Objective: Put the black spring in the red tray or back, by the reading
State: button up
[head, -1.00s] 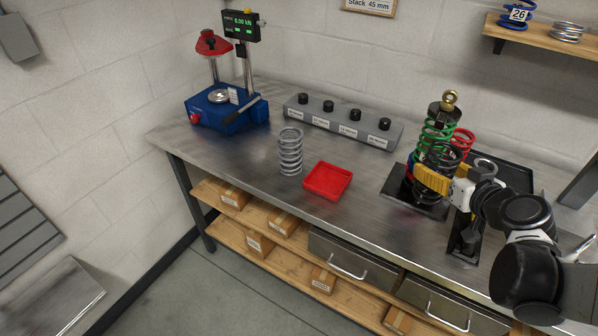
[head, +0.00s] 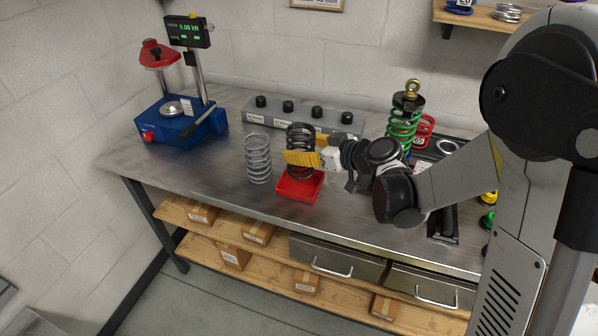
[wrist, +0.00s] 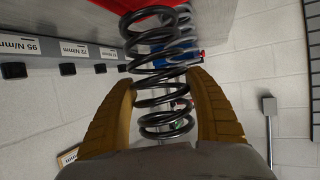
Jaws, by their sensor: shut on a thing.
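My gripper (head: 300,158) is shut on the black spring (head: 300,138), its yellow fingers on either side of the coils. The spring is upright, over the red tray (head: 290,196) or just behind it in the head view; I cannot tell whether its lower end touches the tray. In the wrist view the black spring (wrist: 160,75) stands between both fingers, with a strip of the red tray (wrist: 115,5) past its end. The spring tester (head: 180,112) at the back left shows a green reading of 0.00 kN on its display (head: 188,31).
A silver spring (head: 257,160) stands on the bench just left of the tray. A grey block with black knobs and labels (head: 300,118) lies behind. The bench's front left is clear.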

jog(key=shift+f+b, duration=0.95)
jog(key=shift+f, duration=1.7)
jog(key=shift+f, duration=0.15)
jog(key=o, duration=1.4)
jog(key=shift+r, duration=0.25)
jog(key=s+d+r+m+h+p, duration=0.1)
jog(key=s+d+r+m+h, duration=0.2)
jog(key=s+d, duration=0.3)
jog(key=s+d+r+m+g+h+p, duration=0.1)
jog(key=s+d+r+m+h, duration=0.2)
jog(key=s, duration=0.9)
jog(key=s+d+r+m+g+h+p, duration=0.1)
jog(key=s+d+r+m+h, duration=0.2)
jog(key=s+d, duration=0.6)
jog(key=shift+s+d+r+m+h, duration=0.15)
jog(key=shift+r+m+h, duration=0.15)
jog(key=shift+r+h, duration=0.4)
